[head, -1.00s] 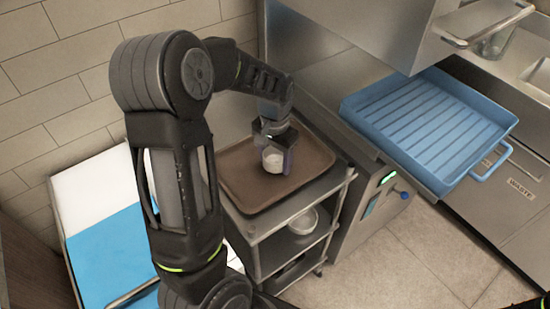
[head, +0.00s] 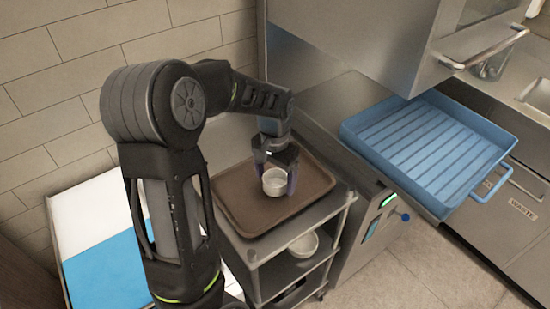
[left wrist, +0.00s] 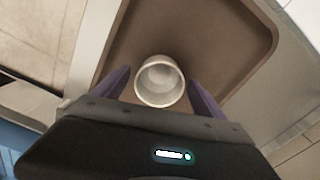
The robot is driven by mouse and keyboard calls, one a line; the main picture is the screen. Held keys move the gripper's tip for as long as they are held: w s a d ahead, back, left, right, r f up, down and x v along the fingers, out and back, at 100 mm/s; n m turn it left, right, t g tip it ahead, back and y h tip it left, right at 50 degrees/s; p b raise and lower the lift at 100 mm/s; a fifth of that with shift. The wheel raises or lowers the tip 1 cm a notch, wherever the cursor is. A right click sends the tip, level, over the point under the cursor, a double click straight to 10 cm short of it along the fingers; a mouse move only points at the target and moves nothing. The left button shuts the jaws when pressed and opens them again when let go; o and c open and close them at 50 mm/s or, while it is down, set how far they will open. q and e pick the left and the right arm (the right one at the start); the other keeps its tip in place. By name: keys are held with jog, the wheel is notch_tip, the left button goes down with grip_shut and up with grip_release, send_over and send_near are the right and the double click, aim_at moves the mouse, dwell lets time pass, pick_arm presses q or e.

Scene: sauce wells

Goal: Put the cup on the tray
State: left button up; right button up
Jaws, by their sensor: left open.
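A small white cup (head: 274,182) stands upright on the brown tray (head: 245,214), which lies on top of a metal cart. My left gripper (head: 277,176) is open, with its purple fingers on either side of the cup. In the left wrist view the cup (left wrist: 160,82) shows its open mouth between the two fingertips (left wrist: 160,84), with gaps at both sides. The brown tray (left wrist: 225,25) lies around and below it there. My right gripper is not in view.
A blue ribbed tray (head: 425,140) with a handle sits on the counter at right. A white bowl (head: 303,245) stands on the cart's lower shelf. A metal hood (head: 360,40) overhangs behind. A white-and-blue surface (head: 105,240) is at left.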

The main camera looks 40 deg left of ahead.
pick_arm(q)
notch_tip(320, 180, up, 10)
jog(key=b, duration=0.1)
dwell(2.0)
